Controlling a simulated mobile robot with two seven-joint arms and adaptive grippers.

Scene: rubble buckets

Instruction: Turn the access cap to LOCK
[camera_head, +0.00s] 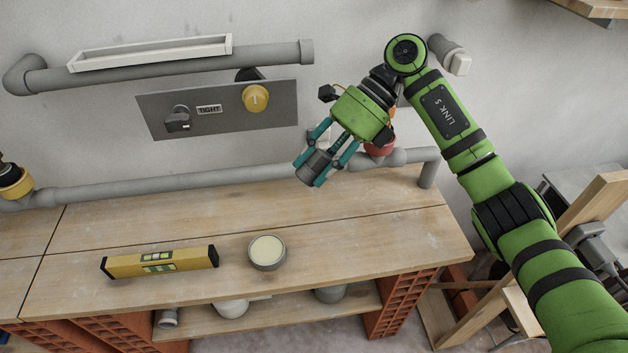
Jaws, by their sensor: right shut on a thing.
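My right gripper (312,172) has its teal fingers shut on a dark grey cylinder (318,162), held in the air above the back of the workbench. No part is clearly marked as the access cap, and no LOCK mark is readable. A grey wall panel (215,122) carries a round yellow knob (256,98) with a pale mark, a dark switch-like fitting (178,120) and a label (209,109) that seems to read TIGHT. The gripper is right of and below the panel, apart from the knob. My left gripper is not in view.
A yellow spirit level (160,262) and a round tin (267,252) stand on the wooden workbench (340,245). A grey pipe (170,184) runs along the bench's back, with a red fitting (381,147) behind my gripper. An upper pipe (130,74) carries a white tray (150,52).

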